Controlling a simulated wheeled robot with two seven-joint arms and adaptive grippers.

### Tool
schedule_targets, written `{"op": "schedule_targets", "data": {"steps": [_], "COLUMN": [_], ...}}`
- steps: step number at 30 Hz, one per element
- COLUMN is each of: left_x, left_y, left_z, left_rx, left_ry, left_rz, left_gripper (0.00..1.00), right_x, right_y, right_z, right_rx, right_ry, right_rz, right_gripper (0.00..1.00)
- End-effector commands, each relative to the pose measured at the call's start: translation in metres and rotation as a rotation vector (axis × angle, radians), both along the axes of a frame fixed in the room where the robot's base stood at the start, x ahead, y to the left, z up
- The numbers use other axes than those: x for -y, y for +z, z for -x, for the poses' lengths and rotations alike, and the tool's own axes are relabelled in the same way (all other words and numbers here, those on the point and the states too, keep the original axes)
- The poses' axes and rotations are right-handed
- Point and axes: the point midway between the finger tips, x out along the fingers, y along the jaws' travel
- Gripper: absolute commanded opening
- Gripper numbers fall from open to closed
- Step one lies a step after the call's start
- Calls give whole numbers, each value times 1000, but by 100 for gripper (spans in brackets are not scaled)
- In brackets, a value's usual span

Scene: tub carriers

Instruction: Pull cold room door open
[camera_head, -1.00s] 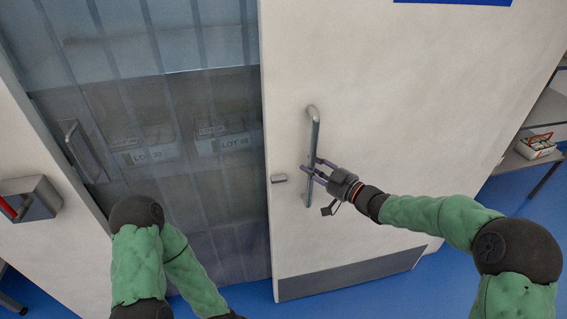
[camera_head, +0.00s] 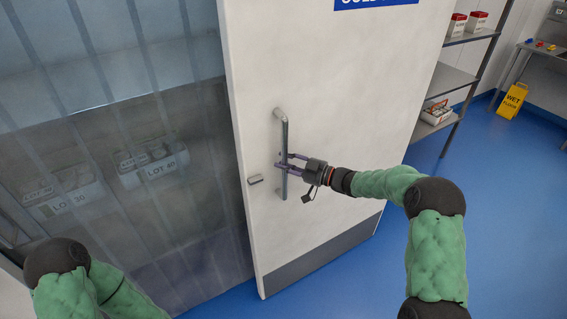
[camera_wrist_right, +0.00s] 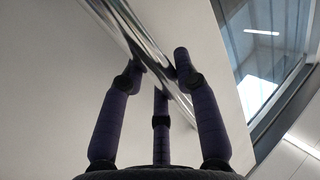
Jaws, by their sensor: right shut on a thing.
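The white cold room door (camera_head: 345,85) stands partly open, at an angle to the doorway, in the head view. Its upright metal bar handle (camera_head: 282,130) is near the door's left edge. My right gripper (camera_head: 287,164) is shut on the handle at its lower half. In the right wrist view the purple fingers (camera_wrist_right: 160,85) lie around the shiny handle (camera_wrist_right: 130,30). The doorway has clear strip curtains (camera_head: 120,90). My left arm shows at lower left, but its gripper is outside the picture.
Behind the strips are tubs labelled LOT 30 (camera_head: 70,200) and LOT 40 (camera_head: 160,170). A shelf rack (camera_head: 455,80) stands right of the door, with a yellow wet-floor sign (camera_head: 512,100) beyond. Blue floor (camera_head: 510,210) at right is clear.

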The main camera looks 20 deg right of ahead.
Motion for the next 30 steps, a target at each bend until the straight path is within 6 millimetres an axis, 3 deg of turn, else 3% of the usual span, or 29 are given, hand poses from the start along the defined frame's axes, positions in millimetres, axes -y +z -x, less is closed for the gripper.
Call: {"op": "schedule_targets", "data": {"steps": [3,4,6,7,20,30], "left_x": [0,0,0,0,0,0], "left_y": [0,0,0,0,0,0], "left_z": [0,0,0,0,0,0], "left_rx": [0,0,0,0,0,0], "left_ry": [0,0,0,0,0,0], "left_rz": [0,0,0,0,0,0], "left_gripper": [40,40,40,40,40,40], "right_x": [2,2,2,2,7,54], "right_y": [1,2,2,2,1,1], "right_z": [-1,-1,-1,-1,4,44], "right_rx": [2,2,2,2,1,0], "right_ry": [-5,-5,-6,-6,-6,-9], "right_rz": [1,1,1,1,1,1], "right_gripper": [0,34,54,56,56,56]}}
